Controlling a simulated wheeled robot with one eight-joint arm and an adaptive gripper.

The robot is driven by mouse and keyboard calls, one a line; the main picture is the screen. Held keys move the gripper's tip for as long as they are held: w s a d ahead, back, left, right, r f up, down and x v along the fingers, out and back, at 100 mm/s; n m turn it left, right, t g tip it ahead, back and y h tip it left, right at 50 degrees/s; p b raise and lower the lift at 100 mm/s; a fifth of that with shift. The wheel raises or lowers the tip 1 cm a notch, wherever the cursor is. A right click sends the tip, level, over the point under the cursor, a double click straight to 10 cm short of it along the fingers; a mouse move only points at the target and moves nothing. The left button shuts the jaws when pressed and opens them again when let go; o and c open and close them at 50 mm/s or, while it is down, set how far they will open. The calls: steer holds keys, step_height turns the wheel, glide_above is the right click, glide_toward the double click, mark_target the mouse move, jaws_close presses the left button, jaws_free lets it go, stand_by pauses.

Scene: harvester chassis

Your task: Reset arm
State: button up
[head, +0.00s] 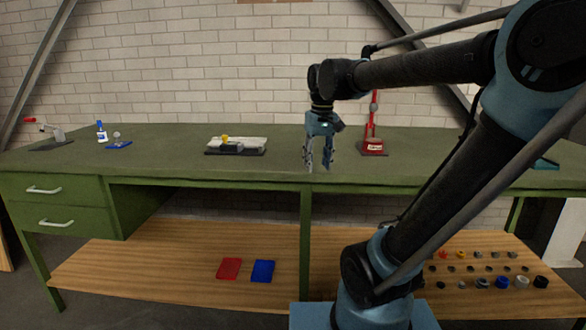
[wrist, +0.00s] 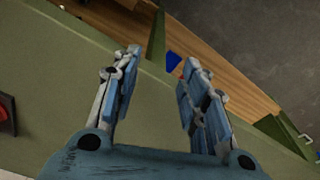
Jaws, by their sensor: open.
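My gripper (head: 319,168) hangs from my arm and points down at the front edge of the green workbench (head: 180,145). In the wrist view my gripper (wrist: 160,75) has its two blue fingers spread apart with nothing between them. The green bench edge and the wooden lower shelf (wrist: 205,45) show behind the fingers. My arm reaches in from the right of the head view and hides part of the bench.
On the bench stand a red press-like tool (head: 373,140), a grey-white device on a dark plate (head: 236,145), a blue-white bottle (head: 101,131) and a red-handled clamp (head: 50,133). Red (head: 229,268) and blue (head: 263,271) plates and several small parts lie on the lower shelf.

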steer(key=s+d+f+m, duration=0.1)
steer(key=s+d+f, duration=0.4)
steer(key=s+f, duration=0.2)
steer(key=s+d+f+m, duration=0.2)
steer(key=s+d+f, duration=0.4)
steer(key=f, duration=0.6)
steer(key=shift+s+d+f+t, duration=0.25)
steer(key=shift+s+t, duration=0.15)
steer(key=shift+s, duration=0.3)
steer(key=shift+w+f, duration=0.2)
steer(key=shift+w, duration=0.3)
